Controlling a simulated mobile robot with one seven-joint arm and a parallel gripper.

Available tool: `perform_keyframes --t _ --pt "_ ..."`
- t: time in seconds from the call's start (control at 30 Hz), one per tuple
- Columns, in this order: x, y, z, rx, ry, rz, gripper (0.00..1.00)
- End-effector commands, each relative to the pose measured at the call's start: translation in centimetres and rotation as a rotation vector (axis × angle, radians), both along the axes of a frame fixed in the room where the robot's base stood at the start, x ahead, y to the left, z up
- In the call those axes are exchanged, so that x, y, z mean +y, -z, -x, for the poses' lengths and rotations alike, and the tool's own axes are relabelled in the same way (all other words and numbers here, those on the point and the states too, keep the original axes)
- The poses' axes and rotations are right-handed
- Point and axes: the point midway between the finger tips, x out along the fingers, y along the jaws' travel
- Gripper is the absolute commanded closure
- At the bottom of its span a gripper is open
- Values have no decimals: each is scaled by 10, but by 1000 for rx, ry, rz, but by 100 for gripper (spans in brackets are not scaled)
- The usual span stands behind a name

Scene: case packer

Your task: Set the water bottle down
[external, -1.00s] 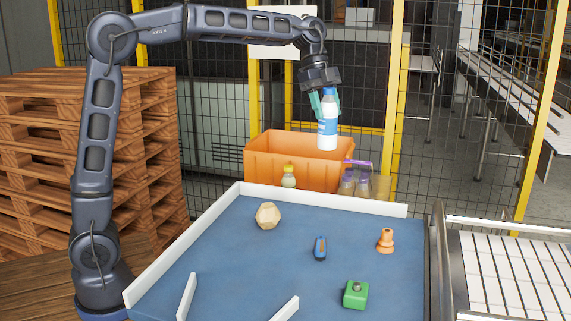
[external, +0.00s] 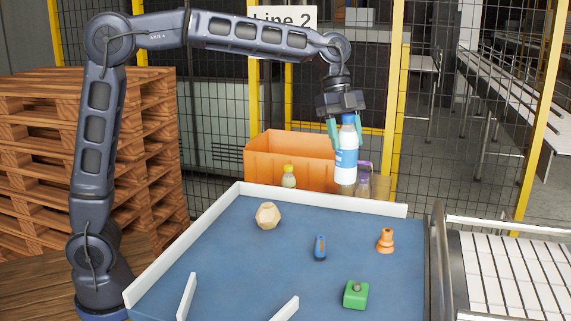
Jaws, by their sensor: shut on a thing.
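The water bottle (external: 346,165) is white and clear with a blue label band and a pale cap. It hangs upright in the air. In the picture it overlaps the right end of the orange crate and the purple-handled carrier behind the table. My gripper (external: 341,132) points down and is shut on the upper part of the bottle. The bottle's base appears just above the white back rim of the blue table (external: 260,262); how far it is from the rim in depth I cannot tell.
On the table are a beige faceted ball (external: 267,216), a blue-and-orange tool (external: 320,247), an orange cone-like piece (external: 386,240) and a green block (external: 355,294). An orange crate (external: 275,158) and a small yellow-capped bottle (external: 289,177) stand behind. A roller conveyor (external: 515,265) is at right.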

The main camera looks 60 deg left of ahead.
Motion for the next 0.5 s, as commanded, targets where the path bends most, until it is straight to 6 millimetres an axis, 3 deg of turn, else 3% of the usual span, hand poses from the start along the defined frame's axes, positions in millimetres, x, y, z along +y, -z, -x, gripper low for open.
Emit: perform_keyframes --t 0.3,0.5 --pt "0 64 0 3 0 0 82" --pt "0 79 0 1 -1 0 82"
